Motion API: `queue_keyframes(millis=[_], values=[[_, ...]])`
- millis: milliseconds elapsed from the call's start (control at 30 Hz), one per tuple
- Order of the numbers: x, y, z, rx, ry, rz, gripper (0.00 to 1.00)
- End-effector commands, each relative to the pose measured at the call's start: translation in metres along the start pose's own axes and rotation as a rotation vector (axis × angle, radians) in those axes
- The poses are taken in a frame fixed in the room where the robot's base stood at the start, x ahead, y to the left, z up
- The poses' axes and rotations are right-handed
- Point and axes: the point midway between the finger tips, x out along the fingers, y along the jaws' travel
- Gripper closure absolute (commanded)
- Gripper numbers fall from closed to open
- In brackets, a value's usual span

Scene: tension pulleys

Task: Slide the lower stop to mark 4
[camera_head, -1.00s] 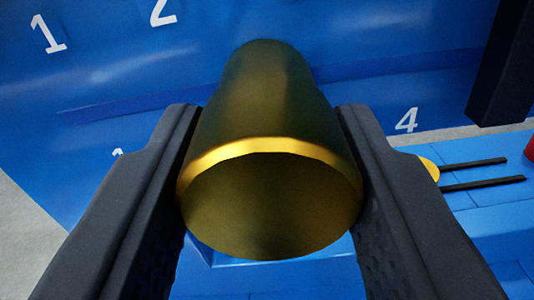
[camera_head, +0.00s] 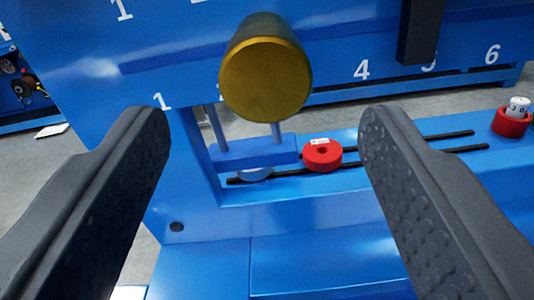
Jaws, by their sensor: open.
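A brass-coloured round knob (camera_head: 265,80), which looks like the lower stop, sticks out from the blue panel (camera_head: 190,50) in the upper middle. It stands between lower marks 1 (camera_head: 162,101) and 4 (camera_head: 362,69) and hides the marks behind it, so I cannot tell its exact mark. My gripper (camera_head: 264,122) is open and empty. Its fingers are spread wide in front of the knob, one on each side, apart from it.
A black bar (camera_head: 420,30) hangs at the upper right, partly over mark 5. A red ring (camera_head: 322,155) lies on the blue base by two dark slots. Another red ring (camera_head: 511,122) with a white numbered piece is at the right edge. Grey floor shows behind.

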Motion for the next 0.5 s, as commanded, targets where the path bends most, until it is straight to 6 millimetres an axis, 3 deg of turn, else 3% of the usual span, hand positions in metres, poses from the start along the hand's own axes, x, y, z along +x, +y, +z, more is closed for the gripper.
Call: queue_keyframes(millis=[267,500], values=[[-0.042,0.0,0.002,-0.001,-0.006,-0.001,0.4],[-0.056,-0.002,0.005,-0.002,-0.004,-0.007,0.4]])
